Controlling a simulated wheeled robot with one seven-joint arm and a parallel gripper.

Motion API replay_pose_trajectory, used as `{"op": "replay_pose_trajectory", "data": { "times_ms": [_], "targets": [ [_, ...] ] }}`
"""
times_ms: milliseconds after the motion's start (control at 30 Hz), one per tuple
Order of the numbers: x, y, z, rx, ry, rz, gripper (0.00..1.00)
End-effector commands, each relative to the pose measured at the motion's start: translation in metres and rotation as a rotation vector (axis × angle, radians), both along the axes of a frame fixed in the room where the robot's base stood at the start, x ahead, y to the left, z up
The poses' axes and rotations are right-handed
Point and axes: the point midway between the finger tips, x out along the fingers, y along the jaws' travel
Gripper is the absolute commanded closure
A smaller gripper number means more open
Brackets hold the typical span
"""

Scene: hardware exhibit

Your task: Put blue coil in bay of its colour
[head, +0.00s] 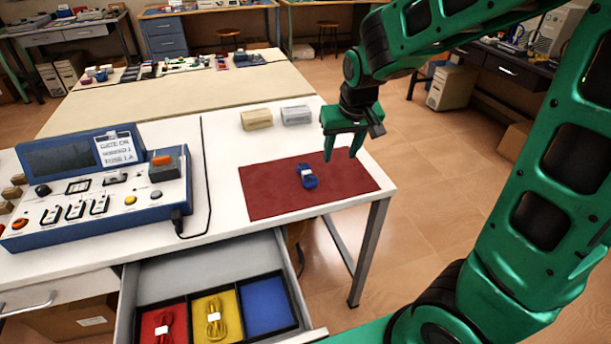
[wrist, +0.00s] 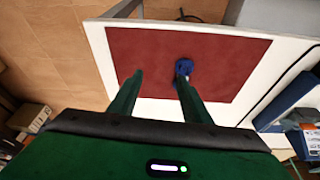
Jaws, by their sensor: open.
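The blue coil (head: 307,176), with a white band, lies on the red mat (head: 268,205) on the white table. It also shows in the wrist view (wrist: 184,68), just beyond the tip of the right finger. My gripper (head: 341,156) is open and empty, pointing down above the mat and to the right of the coil; in the wrist view its fingers (wrist: 160,80) are spread apart. The open drawer holds a tray with a red bay (head: 150,322), a yellow bay (head: 203,306) and an empty blue bay (head: 266,302). The red coil (head: 163,328) and the yellow coil (head: 215,318) lie in their matching bays.
A blue control console (head: 95,190) with a cable stands left on the table. A tan block (head: 257,119) and a grey block (head: 296,115) sit behind the mat. The drawer (head: 205,262) juts out below the table's front edge.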

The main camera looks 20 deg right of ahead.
Motion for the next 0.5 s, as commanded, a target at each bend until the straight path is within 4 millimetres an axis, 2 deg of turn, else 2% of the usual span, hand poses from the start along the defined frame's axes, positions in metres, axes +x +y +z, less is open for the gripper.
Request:
{"op": "replay_pose_trajectory", "data": {
  "times_ms": [33,100,200,333,500],
  "targets": [
    [0.013,0.017,-0.004,-0.003,-0.015,0.033,0.56],
    [0.027,0.033,-0.007,-0.003,-0.038,0.063,0.56],
    [0.038,0.049,-0.01,-0.003,-0.059,0.089,0.56],
    [0.046,0.055,-0.018,-0.003,-0.067,0.098,0.56],
    [0.055,0.056,-0.041,-0.003,-0.065,0.099,0.56]
  ]
}}
